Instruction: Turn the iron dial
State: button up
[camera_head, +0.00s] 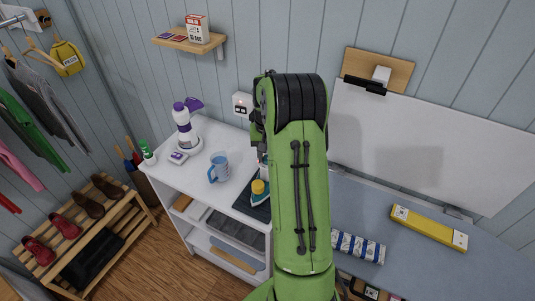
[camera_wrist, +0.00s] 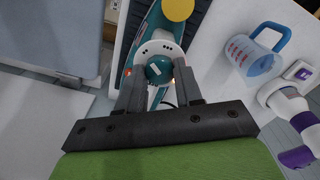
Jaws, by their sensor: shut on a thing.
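The iron (camera_wrist: 158,30) is teal and white with a yellow knob (camera_wrist: 178,8). In the wrist view its teal iron dial (camera_wrist: 159,70) sits on a round white plate with marks and carries a small white pointer. My gripper (camera_wrist: 159,78) is shut on the dial, one finger on each side of it. In the head view the iron (camera_head: 260,193) rests on a dark mat (camera_head: 245,207) on the white cabinet top. My green arm hides part of the iron, and my gripper is hidden there.
A blue measuring cup (camera_head: 219,168) and a purple-and-white steamer (camera_head: 187,128) stand left of the iron on the cabinet top (camera_head: 205,195). A green-capped bottle (camera_head: 147,152) stands at the left edge. A grey ironing surface with a yellow box (camera_head: 428,228) lies to the right.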

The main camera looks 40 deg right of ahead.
jog(key=m, duration=0.5)
jog(key=shift+m, duration=0.3)
jog(key=m, duration=0.4)
jog(key=shift+m+b, duration=0.3)
jog(key=shift+m, duration=0.1)
jog(key=o, duration=1)
jog(key=shift+o, duration=0.2)
notch_tip(320, 180, up, 16)
jog(key=p, duration=0.2)
jog(key=shift+f, duration=0.1)
